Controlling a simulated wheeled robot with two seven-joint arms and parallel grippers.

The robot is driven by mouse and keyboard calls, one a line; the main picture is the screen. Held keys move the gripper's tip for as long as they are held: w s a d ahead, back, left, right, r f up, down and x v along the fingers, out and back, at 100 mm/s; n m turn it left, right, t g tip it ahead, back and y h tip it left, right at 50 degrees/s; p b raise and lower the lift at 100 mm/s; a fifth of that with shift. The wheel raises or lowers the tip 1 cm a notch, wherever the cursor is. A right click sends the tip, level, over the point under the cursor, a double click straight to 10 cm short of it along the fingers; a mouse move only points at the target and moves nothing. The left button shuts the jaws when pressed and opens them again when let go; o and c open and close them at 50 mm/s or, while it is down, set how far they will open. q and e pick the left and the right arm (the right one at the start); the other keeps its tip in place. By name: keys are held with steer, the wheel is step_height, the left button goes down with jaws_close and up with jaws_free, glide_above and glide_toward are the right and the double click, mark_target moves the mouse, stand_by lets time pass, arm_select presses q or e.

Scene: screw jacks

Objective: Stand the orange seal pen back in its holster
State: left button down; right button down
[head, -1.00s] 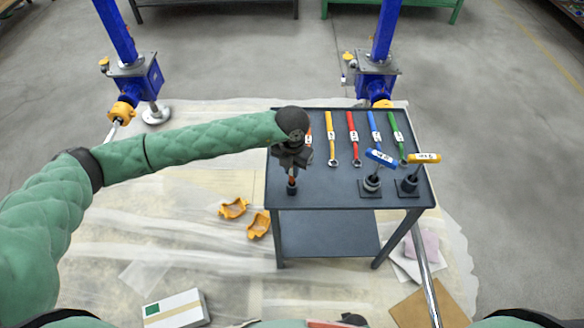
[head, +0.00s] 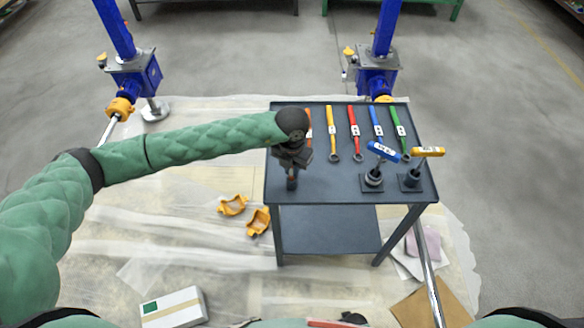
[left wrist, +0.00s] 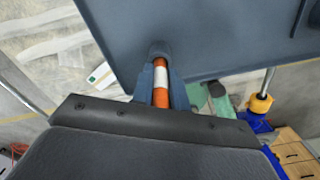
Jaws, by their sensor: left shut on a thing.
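My left gripper (head: 292,160) is over the left front part of the dark grey table and points down. In the left wrist view its fingers (left wrist: 160,88) are shut on the orange seal pen (left wrist: 161,97), which has a white band. The pen's far end meets a dark, round-topped holster (left wrist: 159,49). In the head view the holster (head: 292,183) stands directly under the gripper, and the pen is mostly hidden. The pen looks upright in line with the holster; how deep it sits in it I cannot tell. My right gripper is not in view.
Several coloured wrenches lie along the back of the table (head: 325,187). A blue T-handle tool (head: 383,152) and a yellow one (head: 427,152) stand in holders at the right. Blue jack columns (head: 375,70) stand behind. The table's middle front is clear.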

arm_select(q)
steer(key=shift+f+b, duration=0.35)
steer(key=shift+f, duration=0.2)
steer(key=c, duration=1.3)
jaws_free()
steer(key=shift+r+b, duration=0.3)
steer(key=shift+r, duration=0.3)
step_height(320, 180, up, 7)
steer(key=shift+f+b, duration=0.15)
steer(key=shift+b, duration=0.85)
